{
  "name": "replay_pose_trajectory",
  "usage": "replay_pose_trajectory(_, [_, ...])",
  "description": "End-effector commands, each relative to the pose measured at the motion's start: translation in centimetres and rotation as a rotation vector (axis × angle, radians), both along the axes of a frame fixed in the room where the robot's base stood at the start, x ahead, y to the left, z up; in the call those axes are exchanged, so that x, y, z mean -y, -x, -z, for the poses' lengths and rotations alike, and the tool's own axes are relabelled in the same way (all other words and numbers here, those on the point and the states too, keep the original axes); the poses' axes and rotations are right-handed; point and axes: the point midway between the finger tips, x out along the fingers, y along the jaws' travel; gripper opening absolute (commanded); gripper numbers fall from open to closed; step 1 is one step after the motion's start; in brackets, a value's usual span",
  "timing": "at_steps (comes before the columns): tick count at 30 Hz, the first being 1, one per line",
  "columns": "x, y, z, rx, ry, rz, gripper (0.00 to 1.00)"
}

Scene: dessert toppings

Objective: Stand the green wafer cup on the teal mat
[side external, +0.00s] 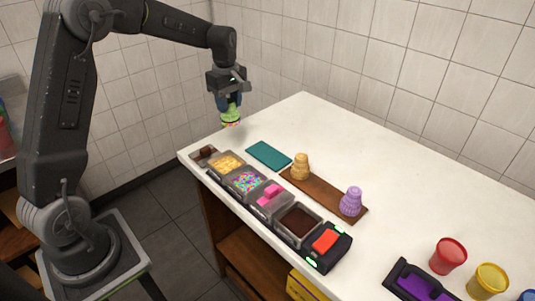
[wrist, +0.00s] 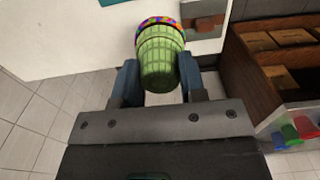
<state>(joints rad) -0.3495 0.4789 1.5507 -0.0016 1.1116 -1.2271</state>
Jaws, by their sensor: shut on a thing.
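The green wafer cup (side external: 231,114) is held between the two fingers of my gripper (side external: 229,101), in the air beyond the counter's far left corner. In the wrist view the ribbed green cup (wrist: 160,62) sits between the blue fingers (wrist: 159,78). A multicoloured band runs around its end away from my gripper, which points down in the side view. The teal mat (side external: 269,155) lies flat and bare on the counter, lower and to the right of the cup. Only a sliver of the mat (wrist: 109,2) shows at the top of the wrist view.
A row of topping bins (side external: 245,182) runs along the counter's front edge, ending at a dark device (side external: 327,247) with a red top. A wooden board (side external: 320,190) holds a tan cup (side external: 300,167) and a purple cup (side external: 351,201). The counter (side external: 400,180) behind is clear.

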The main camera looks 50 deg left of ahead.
Motion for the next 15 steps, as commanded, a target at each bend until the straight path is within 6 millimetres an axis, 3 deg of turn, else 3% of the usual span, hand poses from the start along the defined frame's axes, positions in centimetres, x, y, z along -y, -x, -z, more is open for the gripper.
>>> replay_pose_trajectory(2, [-0.7, -0.4, 0.2, 0.000, 0.000, 0.005, 0.25])
replay_pose_trajectory(5, [0.2, -1.1, 0.9, -0.002, 0.001, 0.012, 0.25])
replay_pose_trajectory(15, [6.3, -5.2, 5.3, -0.001, 0.000, 0.011, 0.25])
